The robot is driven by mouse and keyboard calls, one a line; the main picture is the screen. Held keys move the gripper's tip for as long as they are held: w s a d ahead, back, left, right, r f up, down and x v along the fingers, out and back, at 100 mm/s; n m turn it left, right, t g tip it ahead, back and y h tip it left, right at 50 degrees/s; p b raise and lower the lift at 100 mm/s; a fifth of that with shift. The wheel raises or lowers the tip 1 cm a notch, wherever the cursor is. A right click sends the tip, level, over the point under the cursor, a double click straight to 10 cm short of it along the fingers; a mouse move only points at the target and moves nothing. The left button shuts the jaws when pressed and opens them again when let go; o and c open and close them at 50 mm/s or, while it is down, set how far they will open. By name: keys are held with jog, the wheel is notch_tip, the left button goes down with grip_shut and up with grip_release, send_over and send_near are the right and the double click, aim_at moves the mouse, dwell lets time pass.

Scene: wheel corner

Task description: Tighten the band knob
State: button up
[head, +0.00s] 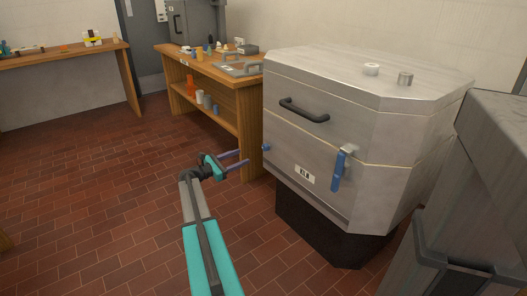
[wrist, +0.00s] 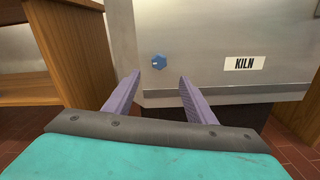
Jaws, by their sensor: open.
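A small blue faceted knob (head: 266,147) sits low on the left edge of the grey kiln's (head: 300,155) front. In the wrist view the blue knob (wrist: 159,62) is on the metal face, left of a white "KILN" label (wrist: 244,63). My gripper (head: 244,159) is open and empty, its two purple fingers pointing at the kiln and spread apart. In the wrist view the fingertips (wrist: 160,77) lie on either side of the knob and slightly below it. The fingers appear apart from the knob; the exact distance is unclear.
A blue lever handle (head: 340,170) hangs on the kiln's front, with a black lid handle (head: 304,110) above. A wooden bench (head: 215,80) with tools stands close on the left. A grey cabinet (head: 480,190) is at right. The tiled floor (head: 110,200) at left is clear.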

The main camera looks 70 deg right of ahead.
aim_at(264, 148)
jog(key=shift+d, duration=0.1)
jog(key=b+x, duration=0.3)
jog(key=x, duration=1)
jog(key=shift+s+d+b, duration=0.15)
jog(key=shift+d+b, duration=0.1)
jog(key=shift+b, duration=0.1)
